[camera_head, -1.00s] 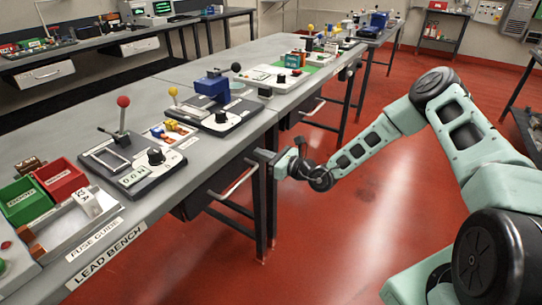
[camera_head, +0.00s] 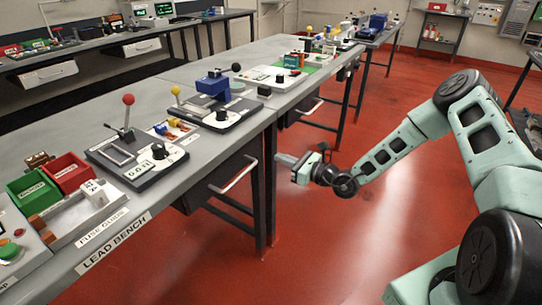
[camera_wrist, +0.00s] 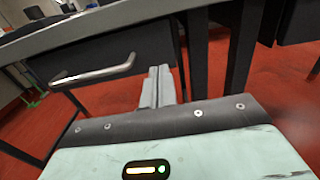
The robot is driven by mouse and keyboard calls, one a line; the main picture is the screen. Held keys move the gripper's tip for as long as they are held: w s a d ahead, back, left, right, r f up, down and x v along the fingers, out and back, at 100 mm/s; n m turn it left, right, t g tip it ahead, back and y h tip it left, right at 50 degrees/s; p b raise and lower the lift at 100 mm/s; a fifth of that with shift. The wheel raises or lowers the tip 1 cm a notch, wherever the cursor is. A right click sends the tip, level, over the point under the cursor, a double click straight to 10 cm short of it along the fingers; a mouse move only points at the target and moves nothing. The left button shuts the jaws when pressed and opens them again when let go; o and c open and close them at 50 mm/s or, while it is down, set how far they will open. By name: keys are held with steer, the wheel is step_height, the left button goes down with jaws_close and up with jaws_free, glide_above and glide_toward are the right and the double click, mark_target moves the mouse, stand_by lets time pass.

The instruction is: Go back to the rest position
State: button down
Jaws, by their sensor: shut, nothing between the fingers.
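My gripper (camera_head: 285,160) is at the end of my pale green arm, in free air in front of the lead bench (camera_head: 150,198). Its fingers point left toward the bench's table leg and drawer. In the wrist view the closed fingers (camera_wrist: 158,86) stand together, with nothing between them, and appear beside the drawer handle (camera_wrist: 95,73) without clear contact. The arm is stretched out low over the red floor, to the right of the bench.
A drawer (camera_head: 215,180) with a bar handle hangs under the bench edge near my gripper. Lever fixtures (camera_head: 137,160) and red and green bins (camera_head: 68,172) stand on the bench. The red floor (camera_head: 350,245) around my arm is clear.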

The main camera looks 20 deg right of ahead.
steer(key=v, duration=0.6)
steer(key=s+a+r+n+g+y+p, duration=0.1)
steer(key=s+a+r+n+g, duration=0.5)
steer(key=s+a+n+g, duration=0.35)
steer(key=s+a+r+n+g+y+p, duration=0.1)
steer(key=s+a+r+n+g+y, duration=0.1)
steer(key=s+a+r+n+g, duration=0.7)
steer(key=s+r+n+t+h+p, duration=0.1)
steer(key=s+r+n+t+h, duration=0.1)
steer(key=s+n+h, duration=0.4)
steer(key=s+r+n+t+h+p, duration=0.2)
steer(key=s+r+n+h, duration=0.3)
steer(key=s+n+h, duration=0.2)
steer(key=shift+s+d+r+n, duration=0.25)
steer(key=shift+s+n, duration=1)
steer(key=shift+n, duration=1.1)
steer(key=shift+a, duration=0.15)
